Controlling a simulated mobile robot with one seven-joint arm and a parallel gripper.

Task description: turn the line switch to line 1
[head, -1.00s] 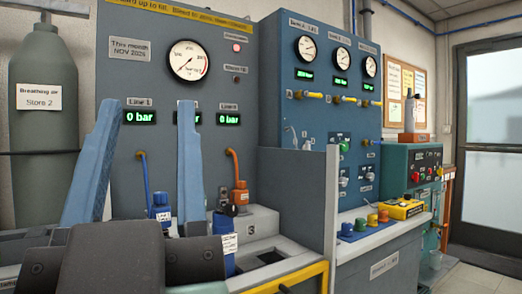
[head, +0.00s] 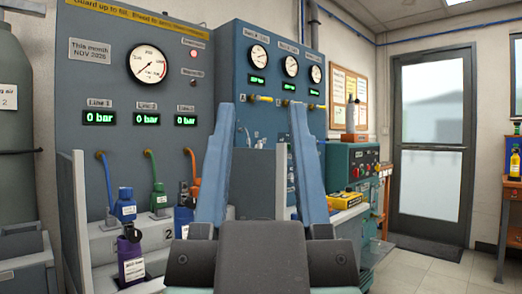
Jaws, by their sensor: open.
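My gripper (head: 261,107) is open and empty, with its two blue fingers pointing up and well apart in front of the panels. The grey panel (head: 85,60) at left carries displays for line 1 (head: 98,118), line 2 (head: 146,118) and line 3 (head: 186,119), each reading 0 bar. I cannot pick out the line switch for certain. The blue panel (head: 235,50) stands behind my fingers, which hide much of its lower part, where any knobs are small and partly covered. My fingers appear to touch nothing.
Blue (head: 124,206) and purple (head: 131,258) cylinders stand at the grey panel's foot beside a grey guard plate (head: 72,215). A yellow device (head: 346,200) lies on the counter right of my fingers. A green console (head: 350,165) stands behind. Floor (head: 420,270) is clear toward the door (head: 434,140).

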